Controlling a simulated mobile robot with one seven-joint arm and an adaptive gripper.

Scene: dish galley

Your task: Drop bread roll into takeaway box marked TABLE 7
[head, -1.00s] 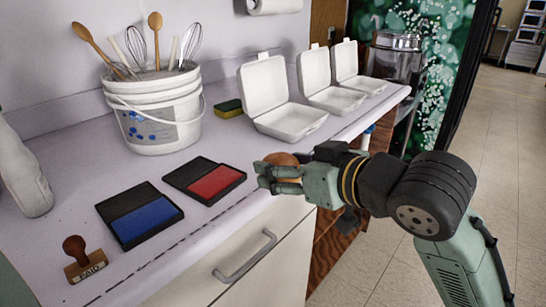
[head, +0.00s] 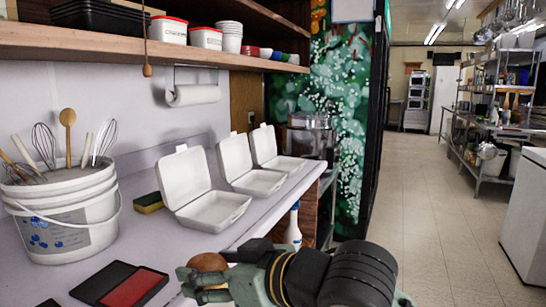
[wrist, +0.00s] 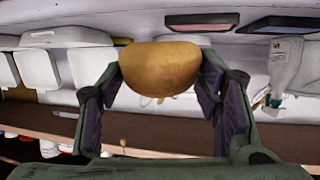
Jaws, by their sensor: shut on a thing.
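My gripper (head: 205,280) is shut on a brown bread roll (head: 208,263) at the counter's front edge, in the lower middle of the head view. In the wrist view the roll (wrist: 160,68) sits between both fingers of my gripper (wrist: 160,80). Three white takeaway boxes with open lids stand in a row on the counter: a near one (head: 212,211), a middle one (head: 258,183) and a far one (head: 285,164). The boxes I see look empty. No TABLE 7 marking is readable on any of them. The roll is nearer to me than the near box.
A white bucket of utensils (head: 62,226) stands at the left. A yellow-green sponge (head: 148,203) lies beside the near box. A red ink pad (head: 130,289) lies at the front. A shelf (head: 100,45) overhangs the counter, with a paper towel roll (head: 195,95) below it.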

